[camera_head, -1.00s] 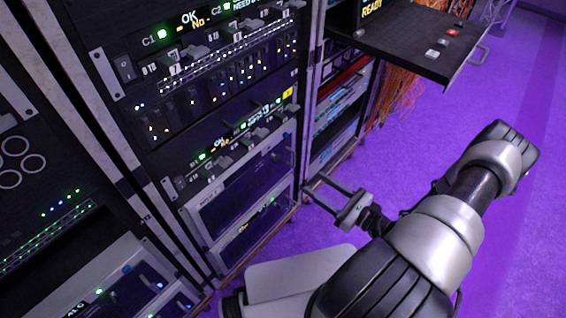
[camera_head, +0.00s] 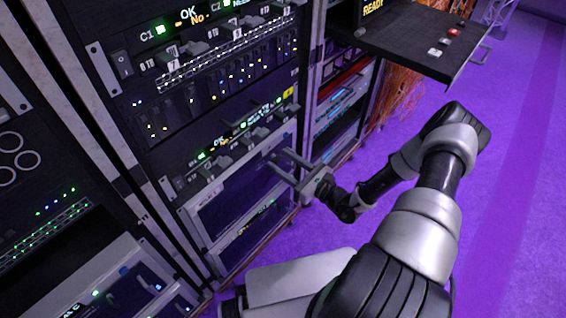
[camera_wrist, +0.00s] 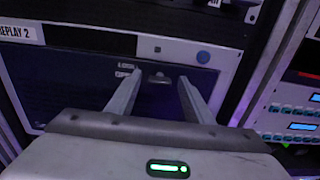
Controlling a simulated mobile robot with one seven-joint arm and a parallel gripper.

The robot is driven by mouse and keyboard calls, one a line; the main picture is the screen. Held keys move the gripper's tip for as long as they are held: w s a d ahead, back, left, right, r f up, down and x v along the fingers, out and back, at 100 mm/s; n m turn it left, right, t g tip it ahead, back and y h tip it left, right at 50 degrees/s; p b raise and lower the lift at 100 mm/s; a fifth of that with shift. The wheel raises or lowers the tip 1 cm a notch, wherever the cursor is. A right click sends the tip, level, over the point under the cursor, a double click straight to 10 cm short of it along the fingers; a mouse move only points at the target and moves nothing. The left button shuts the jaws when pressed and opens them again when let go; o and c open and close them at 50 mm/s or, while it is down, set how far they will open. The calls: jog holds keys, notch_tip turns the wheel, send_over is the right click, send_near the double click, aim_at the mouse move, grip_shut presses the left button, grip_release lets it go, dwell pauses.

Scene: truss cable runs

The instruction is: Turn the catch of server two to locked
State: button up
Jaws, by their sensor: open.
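Server two, labelled "REPLAY 2" (camera_wrist: 18,33), fills the middle of the wrist view with a pale top strip (camera_wrist: 120,43) and a dark front. Its small grey catch (camera_wrist: 158,77) sits near the top of the dark front, looking roughly crosswise, with two small marking lines (camera_wrist: 126,70) to its left. My gripper (camera_wrist: 159,86) is open, with one finger to each side of the catch in this view; no contact shows. In the head view my gripper (camera_head: 279,158) is in front of the upper pale-framed server (camera_head: 235,200); the catch is too small to make out there.
A unit with several levers (camera_head: 230,145) lies just above the server. A similar pale-framed unit (camera_head: 250,240) is below. A pulled-out shelf (camera_head: 410,40) juts out at upper right, with orange cables (camera_head: 400,95) beneath. The purple floor (camera_head: 500,200) is clear at right.

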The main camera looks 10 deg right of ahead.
jog(key=c, duration=1)
jog(key=shift+c, duration=0.2)
jog(key=shift+m+p, duration=0.4)
jog(key=shift+m, duration=8.6)
jog(key=o, duration=1)
